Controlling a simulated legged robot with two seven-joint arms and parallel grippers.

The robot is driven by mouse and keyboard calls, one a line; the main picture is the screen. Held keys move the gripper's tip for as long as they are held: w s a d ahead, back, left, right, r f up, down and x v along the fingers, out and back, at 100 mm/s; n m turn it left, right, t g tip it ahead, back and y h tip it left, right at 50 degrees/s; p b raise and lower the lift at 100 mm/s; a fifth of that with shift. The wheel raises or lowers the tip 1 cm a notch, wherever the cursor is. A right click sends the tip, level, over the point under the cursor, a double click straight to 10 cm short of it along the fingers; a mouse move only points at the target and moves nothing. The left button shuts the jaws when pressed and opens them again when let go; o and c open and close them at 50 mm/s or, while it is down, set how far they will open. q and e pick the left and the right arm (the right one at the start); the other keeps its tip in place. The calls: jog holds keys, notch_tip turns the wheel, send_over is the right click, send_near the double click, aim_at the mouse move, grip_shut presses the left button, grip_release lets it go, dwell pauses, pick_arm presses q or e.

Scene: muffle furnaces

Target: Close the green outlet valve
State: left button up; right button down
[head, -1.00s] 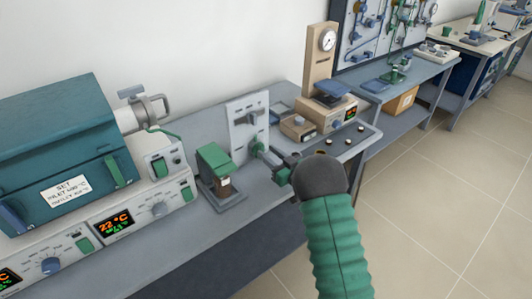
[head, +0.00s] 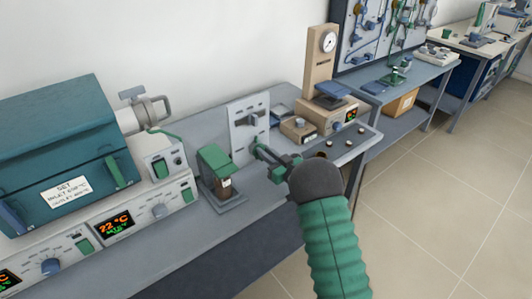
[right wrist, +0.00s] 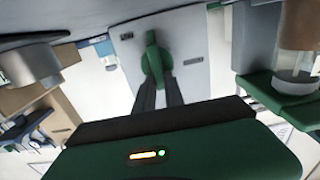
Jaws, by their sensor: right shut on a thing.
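The green outlet valve handle (right wrist: 152,54) sits on an upright pale panel (right wrist: 190,88), which also shows in the head view (head: 237,150). My right gripper (right wrist: 160,88) has its two dark fingers shut on the near end of the green handle. The handle runs in line with the fingers in the right wrist view. In the head view my right gripper (head: 268,157) reaches the lower part of the panel from the right, and its fingers partly hide the handle. My left gripper is not in view.
A green-topped stand (head: 215,163) stands close left of the panel. A grey knob (head: 250,119) is higher on the panel. A teal furnace (head: 60,140) is at the left. A beige gauge instrument (head: 320,65) stands at the right. Bench space in front is clear.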

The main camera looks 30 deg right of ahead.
aim_at(255, 155)
jog(key=n, duration=0.1)
jog(key=n+b, duration=0.1)
jog(key=n, duration=0.1)
jog(key=n+b, duration=0.1)
jog(key=n, duration=0.1)
jog(key=shift+a+f, duration=0.3)
jog(key=shift+a, duration=0.1)
jog(key=n+b, duration=0.2)
jog(key=n, duration=0.1)
jog(key=shift+a+f+b, duration=0.2)
jog(key=shift+a+b, duration=0.1)
jog(key=n+b, duration=0.2)
jog(key=n, duration=0.1)
jog(key=f+n+b, duration=0.1)
jog(key=n, duration=0.1)
jog(key=shift+s+a, duration=0.1)
jog(key=shift+a, duration=0.15)
jog(key=n+b, duration=0.1)
jog(key=n, duration=0.1)
jog(key=n+b, duration=0.2)
jog(key=shift+a+f+n+b, duration=0.1)
jog(key=shift+f+n+b, duration=0.2)
jog(key=shift+f+n, duration=0.1)
jog(key=c, duration=1.4)
grip_release()
jog(key=shift+r, duration=0.15)
jog(key=shift+c, duration=0.2)
jog(key=shift+r, duration=0.1)
